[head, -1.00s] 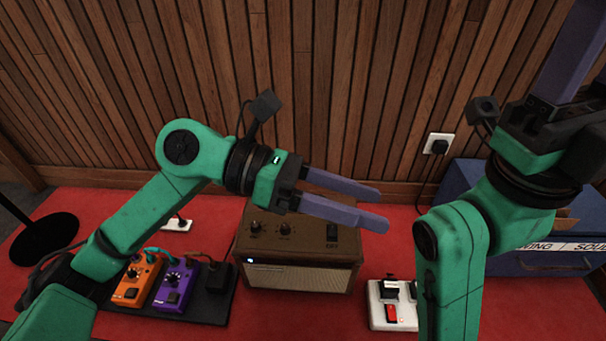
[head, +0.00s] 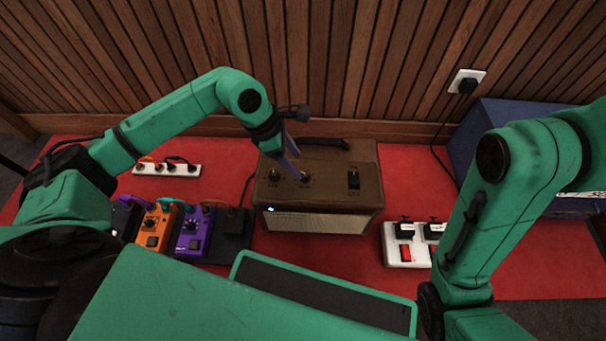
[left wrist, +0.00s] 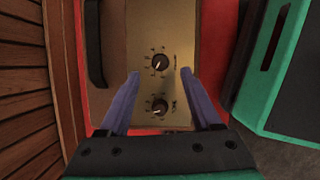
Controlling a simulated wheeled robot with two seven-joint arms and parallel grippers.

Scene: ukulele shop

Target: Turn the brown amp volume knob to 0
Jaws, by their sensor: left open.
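The brown amp (head: 320,190) stands on the red surface with a lit front light. Its top panel has two black knobs, a left knob (head: 274,174) and a right knob (head: 305,176). My left gripper (head: 293,177) points down over the panel, open and empty. In the left wrist view its fingertips (left wrist: 159,73) lie either side of the right knob (left wrist: 160,63), with gaps. The left knob (left wrist: 158,106) shows between the fingers, nearer the palm. White pointer marks show on the knobs; labels are too small to read. My right gripper is out of view.
A black switch (head: 353,179) and a handle (head: 318,143) are on the amp top. Orange (head: 157,228) and purple (head: 194,234) pedals stand left, a white pedal (head: 405,245) right, a power strip (head: 167,168) behind left. A blue case (head: 500,135) is at right.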

